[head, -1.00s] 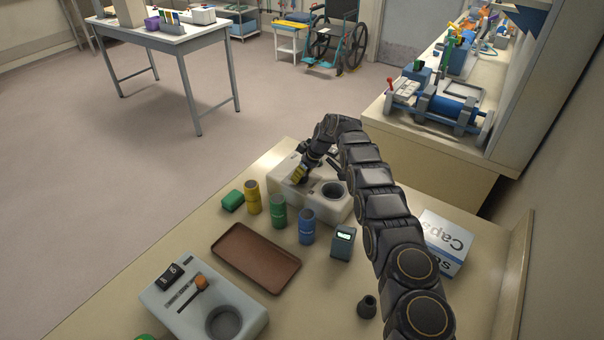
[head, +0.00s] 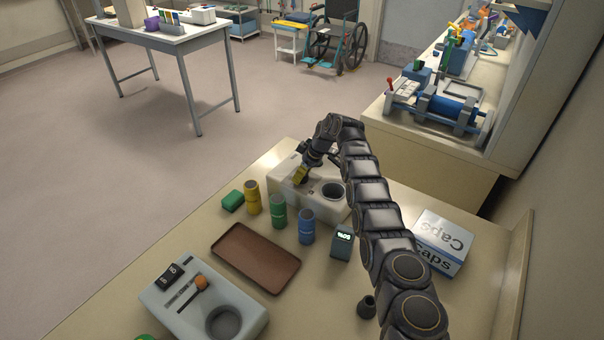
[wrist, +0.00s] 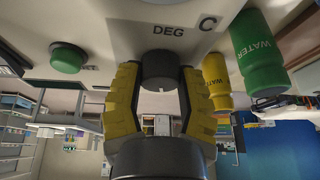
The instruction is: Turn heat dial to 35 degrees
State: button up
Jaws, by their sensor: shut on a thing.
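The heat dial (wrist: 158,71) is a dark round knob on a pale panel marked "DEG C" in the wrist view. My gripper (wrist: 159,78) has a yellow pad on each side of the knob and is shut on it. In the head view my gripper (head: 301,174) reaches down to the left part of the white heater unit (head: 335,209), which has a round dark-rimmed well on its right. The dial is hidden there by my gripper, and I cannot read its setting. A small dark display box (head: 342,246) shows lit digits too small to read surely.
Yellow (head: 252,197), green (head: 278,212) and blue (head: 306,226) bottles stand in front of the unit, near a green block (head: 232,201). A brown tray (head: 255,259), a grey device (head: 190,310) and a caps box (head: 440,240) share the bench.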

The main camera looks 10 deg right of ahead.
jog(key=o, duration=1.1)
jog(key=shift+d+f, duration=0.1)
jog(key=shift+d, duration=0.05)
jog(key=shift+o, duration=0.2)
jog(key=shift+s+d+r, duration=0.1)
jog(key=shift+s+r, duration=0.05)
jog(key=shift+r, duration=0.5)
jog(key=v, duration=1)
jog(key=shift+r, duration=0.35)
jog(key=shift+s+d, duration=0.1)
